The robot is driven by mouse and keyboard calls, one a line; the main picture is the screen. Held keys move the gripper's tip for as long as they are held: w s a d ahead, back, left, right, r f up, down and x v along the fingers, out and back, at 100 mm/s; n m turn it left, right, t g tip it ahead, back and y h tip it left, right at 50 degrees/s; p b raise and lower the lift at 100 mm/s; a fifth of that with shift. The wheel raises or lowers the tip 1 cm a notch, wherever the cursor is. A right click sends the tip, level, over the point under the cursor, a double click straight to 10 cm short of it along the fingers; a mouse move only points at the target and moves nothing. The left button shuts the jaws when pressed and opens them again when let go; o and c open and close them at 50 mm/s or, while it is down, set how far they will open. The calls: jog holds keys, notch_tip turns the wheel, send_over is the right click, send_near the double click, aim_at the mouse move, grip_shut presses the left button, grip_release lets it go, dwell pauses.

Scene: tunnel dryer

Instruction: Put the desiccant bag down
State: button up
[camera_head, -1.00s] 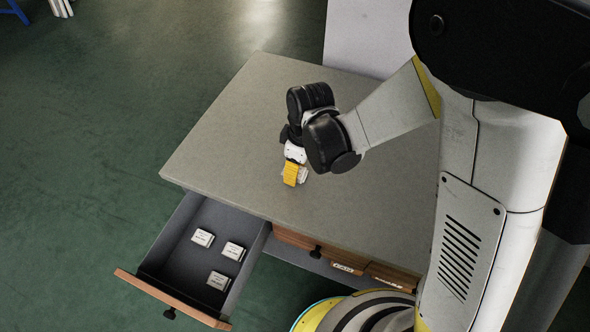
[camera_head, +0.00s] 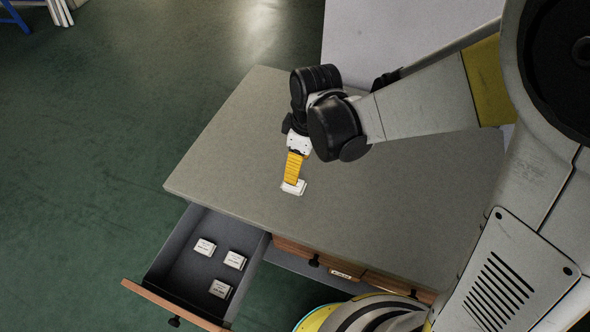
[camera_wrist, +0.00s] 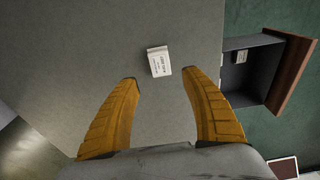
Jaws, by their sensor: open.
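The desiccant bag (camera_head: 294,188), a small white packet with dark print, lies on the grey tabletop near its front edge. In the wrist view the bag (camera_wrist: 159,61) lies beyond the tips of my gripper (camera_wrist: 160,80), whose yellow fingers are spread wide apart. Nothing is between the fingers. In the head view my gripper (camera_head: 293,180) is just above and behind the bag; the exact gap is hard to tell there.
The table (camera_head: 220,150) is otherwise clear. An open drawer (camera_head: 180,262) at the front left holds three similar white bags (camera_head: 234,260). It also shows in the wrist view (camera_wrist: 245,72).

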jog(key=s+d+r+m+t, duration=0.3)
jog(key=d+r+m, duration=0.4)
jog(key=d, duration=0.3)
jog(key=s+d+r+m+t+h, duration=0.1)
jog(key=s+d+r+m+t, duration=0.2)
jog(key=d+r+m, duration=0.4)
jog(key=s+d+r, duration=0.1)
jog(key=d+r, duration=0.1)
jog(key=d, duration=0.1)
jog(key=shift+s+r+t+p, duration=0.25)
jog(key=shift+s+t+p, duration=0.05)
jog(key=shift+s+t, duration=0.1)
jog(key=shift+d, duration=0.1)
